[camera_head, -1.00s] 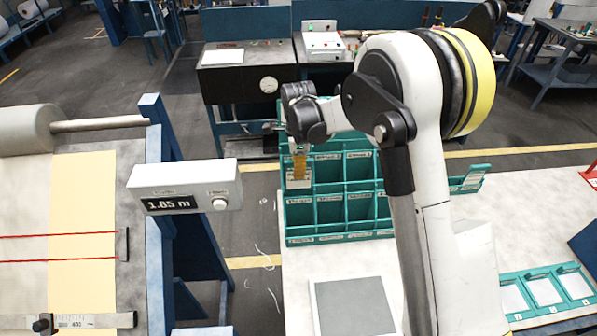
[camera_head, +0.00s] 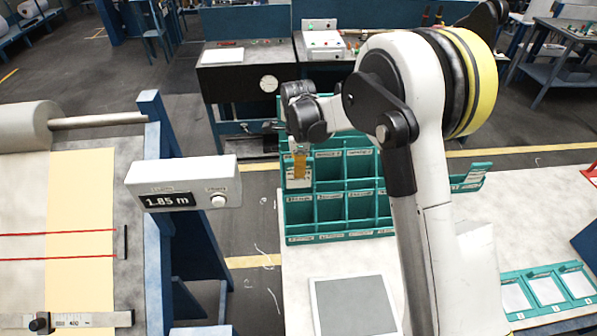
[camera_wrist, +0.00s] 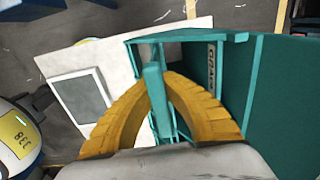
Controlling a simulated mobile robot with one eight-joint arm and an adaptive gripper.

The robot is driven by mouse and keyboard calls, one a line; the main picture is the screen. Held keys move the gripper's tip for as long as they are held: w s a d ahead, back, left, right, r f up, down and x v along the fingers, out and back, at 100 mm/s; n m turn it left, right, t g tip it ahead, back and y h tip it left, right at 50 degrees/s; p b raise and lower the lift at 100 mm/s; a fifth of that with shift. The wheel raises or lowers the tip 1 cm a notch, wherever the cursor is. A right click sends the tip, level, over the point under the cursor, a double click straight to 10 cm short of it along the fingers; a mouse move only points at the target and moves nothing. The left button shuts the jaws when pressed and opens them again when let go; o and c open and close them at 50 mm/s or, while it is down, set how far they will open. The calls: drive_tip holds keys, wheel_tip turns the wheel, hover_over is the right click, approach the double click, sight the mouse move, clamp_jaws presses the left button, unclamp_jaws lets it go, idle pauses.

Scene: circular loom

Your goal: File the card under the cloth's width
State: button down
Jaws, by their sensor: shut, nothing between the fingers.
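The teal pigeonhole rack (camera_head: 330,235) stands on the white table, with several labelled compartments; most label text is too small to read. A white card-like piece (camera_head: 291,180) shows at its upper left compartment, partly behind my fingers; I cannot tell how it sits. My gripper (camera_head: 299,176) has yellow-orange fingers and is at that upper left part. In the wrist view my gripper (camera_wrist: 153,72) is shut, with its fingertips at a teal divider and no card between them. The cloth (camera_head: 80,190) lies on the loom bed at left; the display box (camera_head: 183,180) reads 1.85 m.
A grey-topped white panel (camera_head: 355,305) lies on the table in front of the rack. A teal tray (camera_head: 547,313) with white cards is at the lower right. A sliding scale (camera_head: 85,320) crosses the cloth's near end. The table between panel and tray is partly hidden by my arm.

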sight(298, 188)
drive_tip(key=shift+f+b, duration=1.75)
drive_tip(key=shift+f, duration=0.45)
drive_tip(key=c, duration=1.5)
unclamp_jaws()
drive_tip(key=shift+r, duration=0.1)
drive_tip(key=shift+c, duration=0.2)
wheel_tip(298, 188, up, 12)
drive_tip(key=shift+r, duration=0.1)
